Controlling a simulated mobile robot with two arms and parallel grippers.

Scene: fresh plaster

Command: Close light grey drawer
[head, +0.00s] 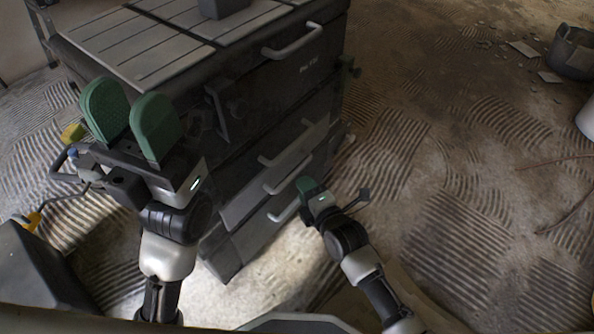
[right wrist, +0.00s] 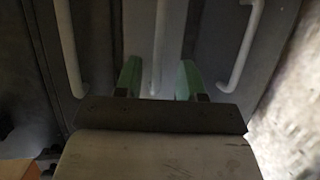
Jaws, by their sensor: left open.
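The light grey drawer (head: 240,206) is in the lower part of the dark cabinet, its pale front and handle (head: 288,176) facing my right arm. It seems to stand out slightly from its neighbours; how far is hard to tell. My right gripper (head: 309,185) is low, close to the drawer front. In the right wrist view its green fingers (right wrist: 158,82) are apart, with the light grey panel (right wrist: 172,25) and its white handle (right wrist: 157,45) between them. Contact cannot be told. My left gripper (head: 130,117) is open and empty, raised in front of the cabinet's left part.
The dark cabinet (head: 275,92) has other drawers with pale handles above and below, and a slatted top (head: 140,48) bearing a dark block (head: 222,6). A dark bucket (head: 572,55) stands at the far right. The rough plaster floor (head: 450,180) right of the cabinet is mostly clear.

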